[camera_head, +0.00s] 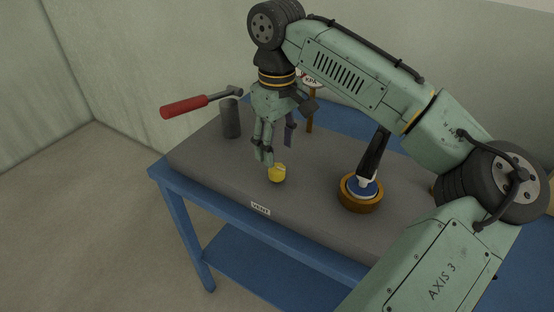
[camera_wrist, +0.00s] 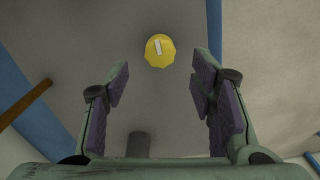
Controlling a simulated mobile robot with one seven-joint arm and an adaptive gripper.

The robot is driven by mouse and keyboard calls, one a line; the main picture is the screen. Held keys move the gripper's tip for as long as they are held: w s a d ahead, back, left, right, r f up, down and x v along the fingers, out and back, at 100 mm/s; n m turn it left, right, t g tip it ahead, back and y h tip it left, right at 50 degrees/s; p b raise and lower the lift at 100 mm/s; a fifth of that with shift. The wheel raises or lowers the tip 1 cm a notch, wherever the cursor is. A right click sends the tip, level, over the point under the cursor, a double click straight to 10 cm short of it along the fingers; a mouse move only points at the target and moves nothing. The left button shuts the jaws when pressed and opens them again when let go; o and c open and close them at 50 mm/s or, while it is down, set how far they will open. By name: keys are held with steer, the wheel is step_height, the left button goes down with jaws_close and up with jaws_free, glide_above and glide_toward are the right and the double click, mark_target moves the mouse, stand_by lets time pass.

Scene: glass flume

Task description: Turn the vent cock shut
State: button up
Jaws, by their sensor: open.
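The vent cock looks to be the small yellow knob (camera_head: 277,173) on the grey bench top, just behind a label reading VENT (camera_head: 261,209). In the wrist view the yellow knob (camera_wrist: 160,50) has a scalloped edge and a white bar mark on top, tilted slightly from the picture's vertical. My gripper (camera_head: 266,158) points down above and slightly left of the knob in the head view. In the wrist view my gripper (camera_wrist: 160,85) is open, with the knob beyond the fingertips, near the middle between them. No contact with the knob shows.
A red-handled lever (camera_head: 184,107) sits on a grey post (camera_head: 231,119) at the left. A black handle on a round brown-and-blue base (camera_head: 361,192) stands right of the knob. A gauge sign on a brown post (camera_head: 310,115) is behind. The grey top (camera_head: 310,213) is clear around the knob.

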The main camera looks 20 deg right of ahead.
mark_target(277, 167)
step_height(277, 167, up, 6)
steer(key=shift+f, duration=0.1)
stand_by(0.5)
